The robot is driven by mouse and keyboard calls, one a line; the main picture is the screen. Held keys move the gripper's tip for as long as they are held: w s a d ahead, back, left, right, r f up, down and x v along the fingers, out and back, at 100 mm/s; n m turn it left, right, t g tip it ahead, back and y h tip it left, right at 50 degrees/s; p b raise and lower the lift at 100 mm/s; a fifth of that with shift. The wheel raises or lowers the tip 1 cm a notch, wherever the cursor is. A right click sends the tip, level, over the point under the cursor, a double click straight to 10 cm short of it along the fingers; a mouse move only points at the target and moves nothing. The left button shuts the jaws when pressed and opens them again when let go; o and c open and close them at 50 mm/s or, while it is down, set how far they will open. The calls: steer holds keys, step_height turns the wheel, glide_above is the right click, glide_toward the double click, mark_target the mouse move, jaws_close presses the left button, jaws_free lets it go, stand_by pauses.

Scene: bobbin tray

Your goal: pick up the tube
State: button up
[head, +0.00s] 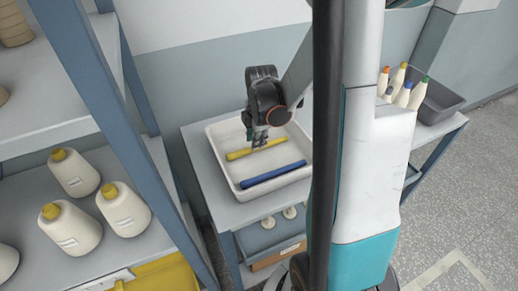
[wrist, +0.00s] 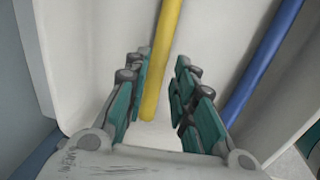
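A yellow tube (head: 257,149) and a blue tube (head: 272,175) lie apart in a white tray (head: 224,176) on a table. My gripper (head: 259,143) points down over the yellow tube in the head view. The blue tube (wrist: 262,62) passes to the right of the right finger. I cannot tell how far above the yellow tube the fingertips are.
A blue-framed shelf (head: 95,75) with several cream cones stands at the left. A grey bin (head: 440,100) and several small coloured-tip bottles (head: 402,95) are at the right. The tray walls rise around the tubes; the floor at the right is clear.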

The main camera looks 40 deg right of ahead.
steer(key=f, duration=0.1)
steer(key=f+b, duration=0.1)
steer(key=f, duration=0.2)
steer(key=shift+w+d, duration=0.15)
steer(key=shift+w, duration=0.2)
jaws_close()
steer(key=shift+r, duration=0.1)
